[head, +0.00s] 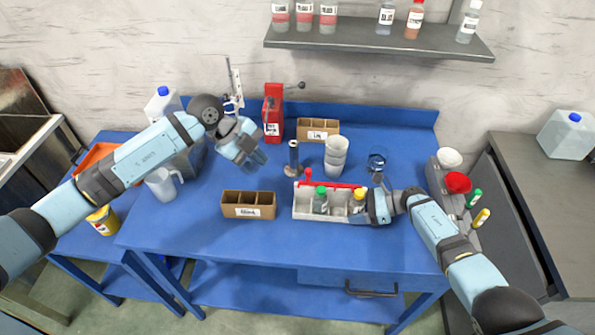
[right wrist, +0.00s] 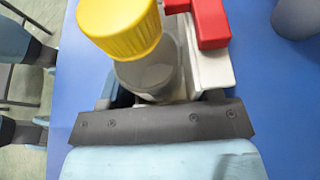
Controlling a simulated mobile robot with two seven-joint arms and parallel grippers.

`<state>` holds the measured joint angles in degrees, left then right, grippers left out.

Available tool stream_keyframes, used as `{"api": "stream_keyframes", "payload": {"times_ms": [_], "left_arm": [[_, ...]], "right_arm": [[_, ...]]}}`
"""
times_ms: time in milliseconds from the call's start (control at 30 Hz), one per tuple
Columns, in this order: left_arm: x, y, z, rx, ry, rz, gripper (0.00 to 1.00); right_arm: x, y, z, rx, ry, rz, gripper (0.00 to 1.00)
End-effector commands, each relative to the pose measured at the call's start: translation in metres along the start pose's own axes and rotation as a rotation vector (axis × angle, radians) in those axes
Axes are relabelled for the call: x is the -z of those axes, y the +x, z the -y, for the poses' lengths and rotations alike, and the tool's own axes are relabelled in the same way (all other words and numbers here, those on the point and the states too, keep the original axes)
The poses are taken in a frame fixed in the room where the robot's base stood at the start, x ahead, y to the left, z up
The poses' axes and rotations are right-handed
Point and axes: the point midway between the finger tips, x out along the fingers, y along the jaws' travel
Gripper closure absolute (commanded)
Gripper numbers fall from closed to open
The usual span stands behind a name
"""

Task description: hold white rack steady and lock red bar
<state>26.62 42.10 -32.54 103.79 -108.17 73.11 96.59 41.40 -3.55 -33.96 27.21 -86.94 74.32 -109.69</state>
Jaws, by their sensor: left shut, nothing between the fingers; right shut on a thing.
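The white rack (head: 302,208) stands on the blue table and holds a green-capped bottle (head: 320,199) and a yellow-capped bottle (head: 357,200). The red bar (head: 340,185) lies along the rack's back edge, with a red upright piece (head: 308,174) at its left end. My right gripper (head: 366,207) is shut at the rack's right end; its fingertips are partly hidden. In the right wrist view the yellow cap (right wrist: 120,28), the rack (right wrist: 212,68) and the red bar's end (right wrist: 210,22) are close ahead. My left gripper (head: 257,163) is shut and empty, above the table, left of and behind the rack.
A brown box (head: 248,211) stands left of the rack, and another (head: 318,129) stands behind. The table's front right is clear.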

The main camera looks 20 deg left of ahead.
Motion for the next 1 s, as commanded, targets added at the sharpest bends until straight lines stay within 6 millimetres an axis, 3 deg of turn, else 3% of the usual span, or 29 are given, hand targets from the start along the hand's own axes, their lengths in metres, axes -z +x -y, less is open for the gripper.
{"api": "stream_keyframes", "payload": {"times_ms": [300, 467, 933, 1000], "left_arm": [[0.000, 0.000, 0.000, 0.001, -0.001, 0.000, 1.00], [0.000, 0.011, 0.000, -0.001, -0.003, -0.002, 1.00], [0.001, 0.104, 0.000, -0.001, -0.002, -0.003, 1.00], [0.001, 0.108, 0.014, 0.003, 0.000, -0.002, 1.00]], "right_arm": [[0.000, 0.000, 0.000, 0.000, 0.000, 0.000, 0.69], [0.000, 0.000, 0.000, 0.000, 0.000, 0.000, 0.69], [0.000, 0.000, 0.000, 0.000, 0.000, 0.000, 0.69], [0.000, 0.000, 0.000, 0.000, 0.000, 0.000, 0.69]]}}
